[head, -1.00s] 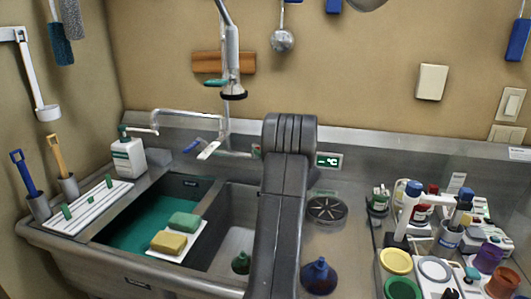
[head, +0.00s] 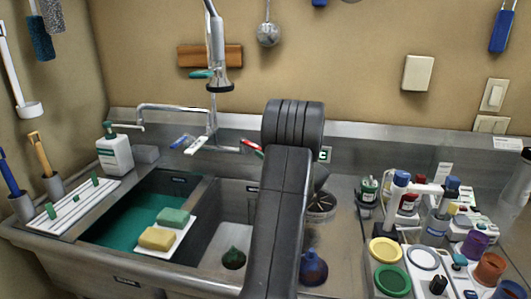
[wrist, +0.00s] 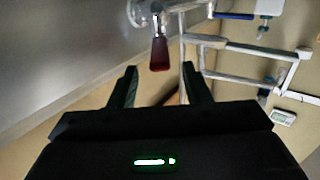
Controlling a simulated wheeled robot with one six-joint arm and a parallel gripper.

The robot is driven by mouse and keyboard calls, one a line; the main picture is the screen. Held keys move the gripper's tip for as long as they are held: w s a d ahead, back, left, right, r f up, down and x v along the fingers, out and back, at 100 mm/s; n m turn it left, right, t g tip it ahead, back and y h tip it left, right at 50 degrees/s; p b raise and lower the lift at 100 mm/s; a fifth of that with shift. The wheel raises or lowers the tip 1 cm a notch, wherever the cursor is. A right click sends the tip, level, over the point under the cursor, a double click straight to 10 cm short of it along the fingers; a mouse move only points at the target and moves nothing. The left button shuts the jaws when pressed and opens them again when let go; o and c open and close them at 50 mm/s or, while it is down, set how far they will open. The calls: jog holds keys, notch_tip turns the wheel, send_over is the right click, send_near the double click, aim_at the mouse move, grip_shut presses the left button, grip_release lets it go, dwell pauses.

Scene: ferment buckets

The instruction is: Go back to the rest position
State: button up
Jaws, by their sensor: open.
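My gripper (wrist: 160,82) shows in the wrist view with its two dark fingers spread apart and nothing between them. Beyond the fingertips is a dark red handle-like thing (wrist: 159,54), with pale metal bars to its right. In the head view my arm rises in front of the sink's right side and the counter. My gripper is hidden there behind the arm.
The sink holds a green basin (head: 130,232); a yellow sponge (head: 157,239) and green sponge (head: 174,216) lie on a white board. The tap (head: 217,40) hangs above. Bottles (head: 399,190) and jars crowd the right counter. A soap bottle (head: 115,155) stands at left.

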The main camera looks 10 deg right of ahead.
aim_at(253, 144)
jog(key=p+x, duration=0.1)
jog(key=x, duration=0.6)
jog(key=shift+w+a, duration=0.25)
jog(key=shift+f+h+b, duration=0.2)
jog(key=shift+h+b, duration=0.1)
jog(key=shift+s+r+m, duration=0.2)
jog(key=shift+m, duration=0.1)
jog(key=shift+w+d+p, duration=0.1)
jog(key=shift+w+p, duration=0.05)
jog(key=shift+p, duration=0.25)
